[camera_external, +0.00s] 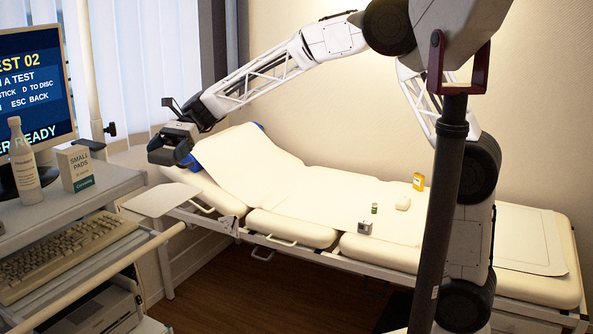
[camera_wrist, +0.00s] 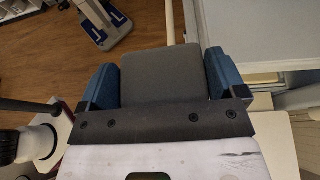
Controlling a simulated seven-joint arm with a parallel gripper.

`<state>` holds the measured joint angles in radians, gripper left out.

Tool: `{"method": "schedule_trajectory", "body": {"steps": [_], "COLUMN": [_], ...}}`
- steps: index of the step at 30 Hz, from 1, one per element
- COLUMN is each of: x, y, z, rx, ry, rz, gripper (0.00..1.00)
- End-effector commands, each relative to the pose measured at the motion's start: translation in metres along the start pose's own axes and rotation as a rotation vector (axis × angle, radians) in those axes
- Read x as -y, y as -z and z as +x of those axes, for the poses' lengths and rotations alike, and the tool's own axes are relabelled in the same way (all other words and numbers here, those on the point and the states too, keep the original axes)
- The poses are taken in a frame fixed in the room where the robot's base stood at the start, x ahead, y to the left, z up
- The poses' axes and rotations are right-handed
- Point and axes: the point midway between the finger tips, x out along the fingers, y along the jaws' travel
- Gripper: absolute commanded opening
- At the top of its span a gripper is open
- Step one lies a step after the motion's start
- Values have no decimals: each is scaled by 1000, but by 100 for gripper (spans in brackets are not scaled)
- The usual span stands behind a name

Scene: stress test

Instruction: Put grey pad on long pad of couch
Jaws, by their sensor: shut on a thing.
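The grey pad (camera_wrist: 160,72) is a flat dark grey block. In the wrist view it sits between the two blue fingers of my gripper (camera_wrist: 163,88), which are shut on its sides. In the external view my gripper (camera_external: 175,148) is at the raised head end of the couch, on its left; I cannot clearly tell the pad from the dark gripper there. The cream couch (camera_external: 320,236) runs along the wall in several padded sections. Its long pad (camera_external: 400,253) is on the right, partly covered by a pale sheet and partly hidden behind my arm.
A small metal box (camera_external: 365,228), a green-labelled jar (camera_external: 374,208), a white object (camera_external: 403,203) and a yellow box (camera_external: 418,181) stand on the couch. A desk with a bottle (camera_external: 23,160), a carton (camera_external: 76,168) and a keyboard (camera_external: 65,255) is at left. A dark pole (camera_external: 443,200) stands in front.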

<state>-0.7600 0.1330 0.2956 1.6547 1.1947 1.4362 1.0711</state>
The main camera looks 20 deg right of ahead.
Motion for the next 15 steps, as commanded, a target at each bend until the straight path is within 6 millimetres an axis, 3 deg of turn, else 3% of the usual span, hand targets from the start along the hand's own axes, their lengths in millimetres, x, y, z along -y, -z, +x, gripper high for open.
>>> {"method": "schedule_trajectory", "body": {"steps": [15], "x": [-9], "y": [108], "z": [-105], "rx": [0], "ry": [187], "rz": [79], "gripper": [67]}}
